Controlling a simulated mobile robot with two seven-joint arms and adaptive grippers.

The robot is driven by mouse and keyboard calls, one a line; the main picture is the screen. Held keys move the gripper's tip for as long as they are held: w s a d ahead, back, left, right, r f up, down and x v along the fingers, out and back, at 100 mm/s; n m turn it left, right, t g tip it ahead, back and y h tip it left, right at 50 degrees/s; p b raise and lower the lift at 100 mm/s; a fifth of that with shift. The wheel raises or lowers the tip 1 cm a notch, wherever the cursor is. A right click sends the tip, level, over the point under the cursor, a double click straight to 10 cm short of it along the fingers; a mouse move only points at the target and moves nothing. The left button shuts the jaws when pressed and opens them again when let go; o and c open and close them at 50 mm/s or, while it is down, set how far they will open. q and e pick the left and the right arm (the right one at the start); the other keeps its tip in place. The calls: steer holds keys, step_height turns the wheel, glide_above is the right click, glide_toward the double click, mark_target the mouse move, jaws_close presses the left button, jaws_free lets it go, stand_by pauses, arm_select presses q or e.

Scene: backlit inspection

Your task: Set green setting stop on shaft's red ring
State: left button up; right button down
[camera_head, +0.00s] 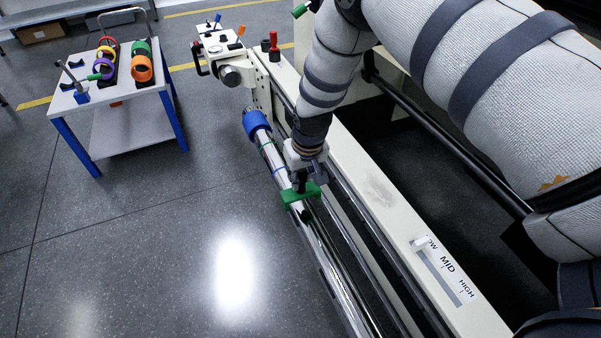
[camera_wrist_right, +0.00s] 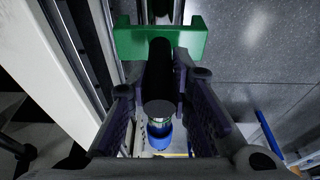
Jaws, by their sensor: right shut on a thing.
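The green setting stop (camera_head: 289,197) is a green block with a black knob (camera_wrist_right: 160,80) standing up from it. My right gripper (camera_head: 301,181) is shut on the black knob, with one finger on each side in the wrist view. The stop is at the bright metal shaft (camera_head: 270,152), across its line; I cannot tell whether it touches the shaft. The shaft runs out of a blue collar (camera_head: 256,122) and carries thin green and blue rings above the stop in the picture. I cannot make out a red ring; the stop and gripper cover part of the shaft. My left gripper is out of view.
The pale machine bed (camera_head: 378,190) runs beside the shaft, with a LOW, MID, HIGH plate (camera_head: 447,270) on it. The machine's headstock (camera_head: 230,72) stands at the shaft's far end. A white table (camera_head: 128,84) with coloured rings stands at the left. Open floor lies left of the shaft.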

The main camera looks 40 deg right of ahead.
mark_target(301, 186)
steer(key=shift+f+b, duration=1)
steer(key=shift+f, duration=0.95)
steer(key=c, duration=1.4)
jaws_free()
steer(key=shift+o, duration=0.2)
steer(key=v, duration=1.2)
